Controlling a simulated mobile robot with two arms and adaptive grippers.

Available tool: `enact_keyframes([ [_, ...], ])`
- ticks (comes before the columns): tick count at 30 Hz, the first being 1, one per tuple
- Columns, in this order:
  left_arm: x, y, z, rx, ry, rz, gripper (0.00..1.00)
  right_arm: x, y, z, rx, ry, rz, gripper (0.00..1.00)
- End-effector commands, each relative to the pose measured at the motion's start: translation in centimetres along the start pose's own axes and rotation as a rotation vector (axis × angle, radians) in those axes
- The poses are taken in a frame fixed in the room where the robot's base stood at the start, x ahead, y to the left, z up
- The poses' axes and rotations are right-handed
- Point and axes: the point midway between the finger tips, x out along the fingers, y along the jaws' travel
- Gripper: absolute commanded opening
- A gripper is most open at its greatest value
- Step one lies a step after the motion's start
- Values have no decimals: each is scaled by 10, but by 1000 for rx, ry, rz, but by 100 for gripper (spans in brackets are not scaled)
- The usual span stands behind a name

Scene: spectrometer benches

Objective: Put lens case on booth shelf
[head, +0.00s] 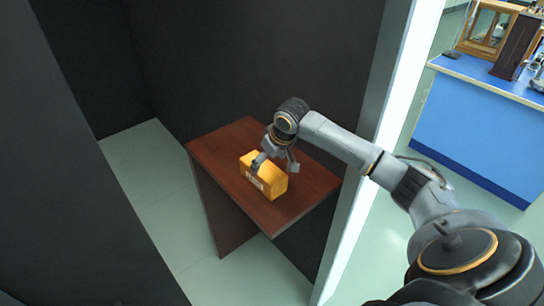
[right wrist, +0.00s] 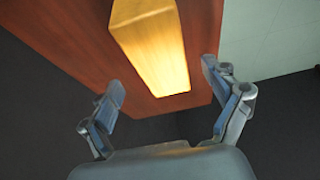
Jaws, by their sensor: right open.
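The lens case (head: 263,177) is a yellow-orange box with a pale label on its front. It rests on the reddish-brown booth shelf (head: 308,185) in the head view. In the right wrist view the case (right wrist: 152,45) stands beyond the fingers, on the shelf (right wrist: 70,40). My right gripper (head: 275,163) is at the case in the head view and covers part of it. In the right wrist view its fingers (right wrist: 165,105) are spread wide, with nothing held between them. Whether a finger touches the case cannot be told. My left gripper is not in view.
Dark booth walls (head: 250,60) stand behind and left of the shelf. A pale door-frame edge (head: 388,90) stands at the right, close to my right arm. Beyond it is a blue bench (head: 470,130) with a wooden cabinet (head: 487,30). Pale floor (head: 150,180) lies left of the shelf.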

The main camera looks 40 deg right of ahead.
Motion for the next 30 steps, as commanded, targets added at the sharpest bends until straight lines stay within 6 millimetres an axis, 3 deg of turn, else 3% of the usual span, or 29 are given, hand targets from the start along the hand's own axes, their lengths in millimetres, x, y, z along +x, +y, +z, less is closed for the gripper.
enact_keyframes([
  [3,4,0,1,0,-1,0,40,-22,1,0,-2,3,2,88],
  [9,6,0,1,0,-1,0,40,-42,0,0,-1,0,1,88],
  [30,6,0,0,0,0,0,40,-46,0,0,0,0,0,88],
])
